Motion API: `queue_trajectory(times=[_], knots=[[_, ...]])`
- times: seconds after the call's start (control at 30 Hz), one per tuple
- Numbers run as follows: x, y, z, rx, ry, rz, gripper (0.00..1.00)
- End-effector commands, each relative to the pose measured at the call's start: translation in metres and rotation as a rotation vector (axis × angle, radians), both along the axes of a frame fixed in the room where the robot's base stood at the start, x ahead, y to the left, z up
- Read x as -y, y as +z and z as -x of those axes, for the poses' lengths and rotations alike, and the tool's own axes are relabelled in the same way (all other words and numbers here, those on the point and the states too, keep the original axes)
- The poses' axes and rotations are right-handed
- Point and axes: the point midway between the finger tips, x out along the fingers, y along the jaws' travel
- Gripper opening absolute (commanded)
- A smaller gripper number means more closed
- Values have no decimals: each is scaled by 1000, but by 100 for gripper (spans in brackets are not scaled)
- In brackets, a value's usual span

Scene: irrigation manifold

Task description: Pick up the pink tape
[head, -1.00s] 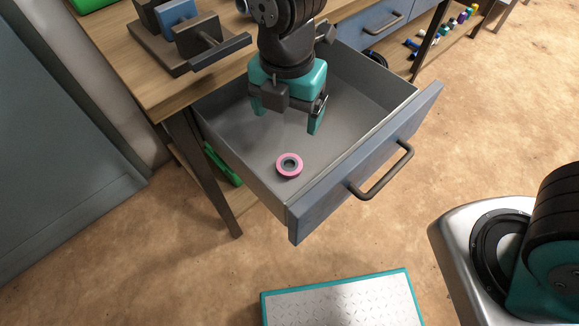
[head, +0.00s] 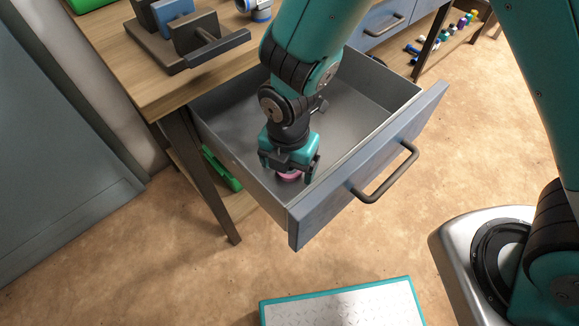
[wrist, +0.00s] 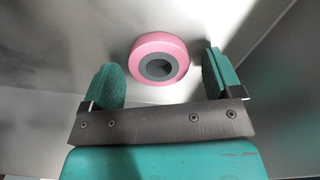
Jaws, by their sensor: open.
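The pink tape (wrist: 145,47) is a pink ring with a dark grey core. It lies flat on the floor of the open drawer, near its front left corner in the head view. In the head view only a sliver of the tape (head: 288,178) shows under my gripper (head: 288,172). In the wrist view my gripper (wrist: 165,80) is open, with one teal finger on each side of the tape and a little beyond its near edge. No contact between the fingers and the tape shows. The fingertips are partly hidden in the head view.
The drawer (head: 355,195) has grey walls and a blue front with a dark handle (head: 385,172). Its walls stand close around my gripper. A wooden workbench (head: 150,85) carries a dark rack (head: 190,40). A teal-edged step platform (head: 340,302) is on the floor in front.

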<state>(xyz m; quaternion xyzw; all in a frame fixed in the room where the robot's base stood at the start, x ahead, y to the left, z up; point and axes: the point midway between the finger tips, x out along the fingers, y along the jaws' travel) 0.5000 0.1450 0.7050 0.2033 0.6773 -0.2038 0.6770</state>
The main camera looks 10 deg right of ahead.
Motion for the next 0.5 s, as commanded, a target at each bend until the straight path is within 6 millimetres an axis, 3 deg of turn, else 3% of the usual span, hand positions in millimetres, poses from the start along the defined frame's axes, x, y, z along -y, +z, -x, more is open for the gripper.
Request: queue_trajectory(times=[0.23,0.43,0.5], knots=[[0,-1,0,1,0,-1,83],[0,-1,0,1,0,-1,37],[0,-1,0,1,0,-1,32]])
